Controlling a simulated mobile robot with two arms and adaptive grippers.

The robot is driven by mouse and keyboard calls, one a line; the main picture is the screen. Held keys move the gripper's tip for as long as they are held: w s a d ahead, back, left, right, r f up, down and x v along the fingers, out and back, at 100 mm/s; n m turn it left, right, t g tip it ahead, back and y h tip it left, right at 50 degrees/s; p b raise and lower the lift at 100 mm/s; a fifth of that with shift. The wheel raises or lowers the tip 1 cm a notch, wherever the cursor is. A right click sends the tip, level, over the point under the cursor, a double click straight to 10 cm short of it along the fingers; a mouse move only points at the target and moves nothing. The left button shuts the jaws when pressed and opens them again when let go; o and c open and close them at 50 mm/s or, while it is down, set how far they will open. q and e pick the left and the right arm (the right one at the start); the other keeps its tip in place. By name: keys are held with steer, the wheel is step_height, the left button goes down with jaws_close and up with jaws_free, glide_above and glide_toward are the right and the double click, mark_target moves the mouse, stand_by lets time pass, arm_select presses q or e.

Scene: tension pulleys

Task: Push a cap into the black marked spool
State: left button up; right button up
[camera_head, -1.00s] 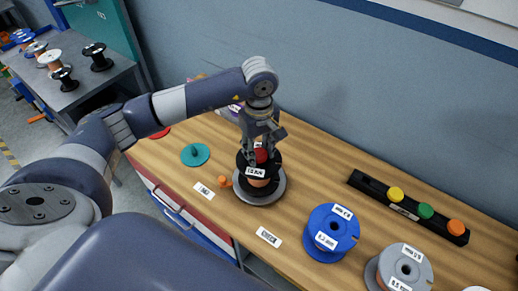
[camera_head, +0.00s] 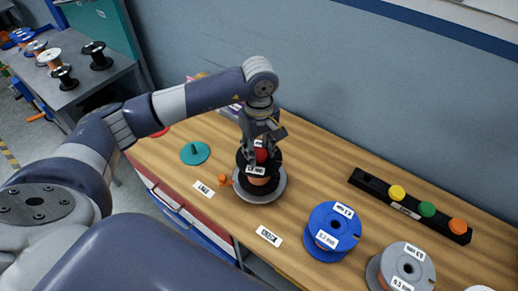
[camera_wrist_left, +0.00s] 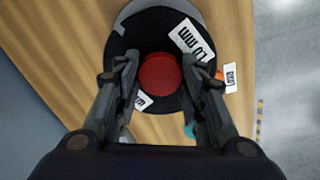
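The black spool (camera_head: 249,185), with a white "1.0 mm" label, stands upright on a grey round base (camera_head: 270,195) on the wooden bench. It also shows in the left wrist view (camera_wrist_left: 120,50). A red cap (camera_wrist_left: 160,74) is at the centre of the spool's top; it also shows in the head view (camera_head: 261,155). How deep it sits is hidden. My left gripper (camera_head: 262,147) points down over the spool, its fingers on both sides of the red cap, seemingly against its edges. My right gripper is not in view.
A black rack (camera_head: 366,184) with yellow, green and orange caps lies at the right. A blue spool (camera_head: 345,238) and a grey spool (camera_head: 420,275) stand at the front right. Bare bench lies between spool and rack.

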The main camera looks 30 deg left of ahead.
arm_select(q)
steer(key=o, duration=0.4)
steer(key=shift+f, duration=0.15)
steer(key=shift+r, duration=0.3)
step_height(320, 180, up, 11)
steer(key=shift+r, duration=0.2)
